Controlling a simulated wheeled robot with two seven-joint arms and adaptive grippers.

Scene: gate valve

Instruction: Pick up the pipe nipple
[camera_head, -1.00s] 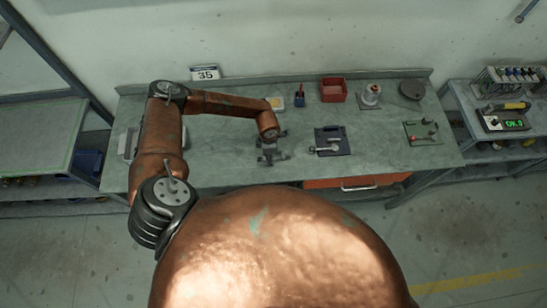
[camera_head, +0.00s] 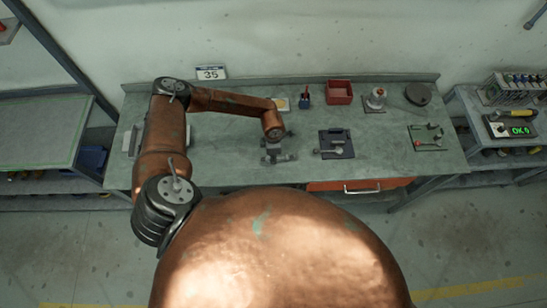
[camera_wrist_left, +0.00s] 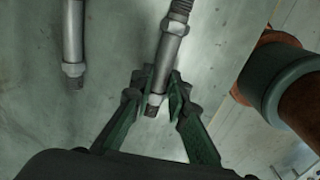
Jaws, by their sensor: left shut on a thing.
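The pipe nipple (camera_wrist_left: 165,62) is a slim grey metal cylinder with a threaded upper part and a narrower lower end. In the left wrist view, my left gripper (camera_wrist_left: 160,88) has its green fingers shut around its lower part. In the head view, my left gripper (camera_head: 277,153) is low over the middle of the bench, left of the dark fixture plate. The nipple is too small there to make out clearly. I cannot tell whether it touches the bench. My right gripper is not in view.
A similar metal cylinder (camera_wrist_left: 73,40) lies left of the held one. On the bench (camera_head: 230,170) are a dark fixture plate (camera_head: 329,151), a red bin (camera_head: 339,92), a flanged part (camera_head: 376,97), a dark disc (camera_head: 418,94) and a small rack (camera_head: 427,140).

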